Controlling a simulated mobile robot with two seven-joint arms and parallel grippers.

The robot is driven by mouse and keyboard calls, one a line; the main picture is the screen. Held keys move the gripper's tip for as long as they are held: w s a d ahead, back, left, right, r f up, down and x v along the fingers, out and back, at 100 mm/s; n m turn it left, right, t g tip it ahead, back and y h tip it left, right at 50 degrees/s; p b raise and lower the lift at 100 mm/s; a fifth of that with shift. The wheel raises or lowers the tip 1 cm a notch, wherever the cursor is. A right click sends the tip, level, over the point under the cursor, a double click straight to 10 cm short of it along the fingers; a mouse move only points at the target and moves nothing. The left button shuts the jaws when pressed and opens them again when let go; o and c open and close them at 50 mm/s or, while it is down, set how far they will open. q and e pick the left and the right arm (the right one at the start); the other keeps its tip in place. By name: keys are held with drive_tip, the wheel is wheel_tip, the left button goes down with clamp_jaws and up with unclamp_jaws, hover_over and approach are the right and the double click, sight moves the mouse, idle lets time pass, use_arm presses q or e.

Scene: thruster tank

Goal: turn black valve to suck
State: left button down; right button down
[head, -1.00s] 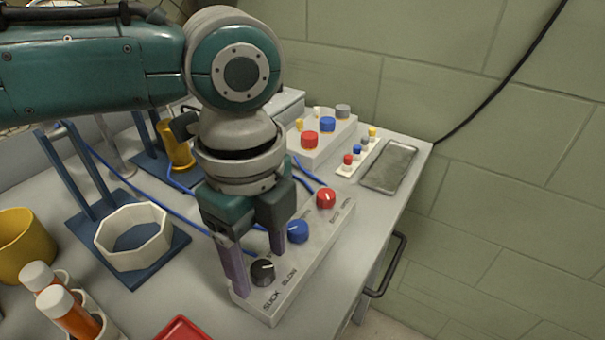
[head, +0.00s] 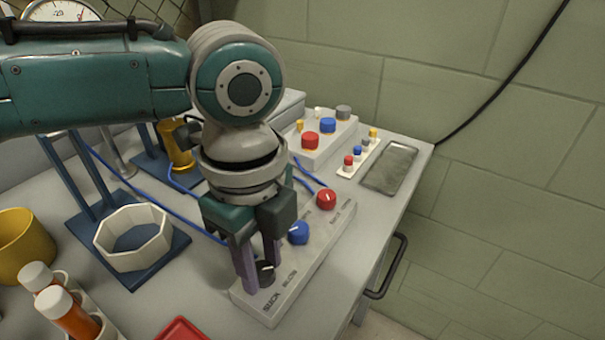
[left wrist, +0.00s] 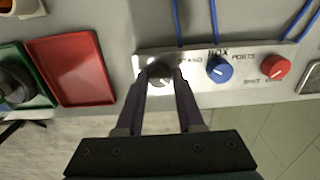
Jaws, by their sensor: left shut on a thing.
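The black valve (head: 264,272) is a round knob at the near end of a pale control box (head: 318,258), close to the printed words SUCK and BLOW. My left gripper (head: 261,278) points down with its two purple fingers on either side of the knob, shut on it. In the left wrist view the black valve (left wrist: 160,75) sits between the fingertips, partly covered by them. Its white pointer line is hard to read in both views. A blue knob (head: 299,232) and a red knob (head: 326,199) stand further along the box. My right gripper is not in view.
A red tray (head: 183,331) lies near the front edge. A white octagonal ring (head: 133,237), a yellow cup (head: 24,247) and orange tubes (head: 68,313) stand to the left. Behind are another box with knobs (head: 322,143) and a grey plate (head: 389,167). Blue tubes run behind the box.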

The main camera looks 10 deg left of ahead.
use_arm(q)
drive_tip(key=shift+m, duration=0.3)
drive_tip(key=m+p, duration=0.1)
drive_tip(key=m, duration=0.1)
drive_tip(key=shift+m, duration=0.4)
drive_tip(key=m, duration=0.4)
drive_tip(key=shift+m, duration=0.3)
drive_tip(key=m, duration=0.5)
drive_tip(key=shift+m, duration=2.4)
drive_tip(key=c, duration=0.5)
unclamp_jaws()
drive_tip(key=shift+b, duration=0.3)
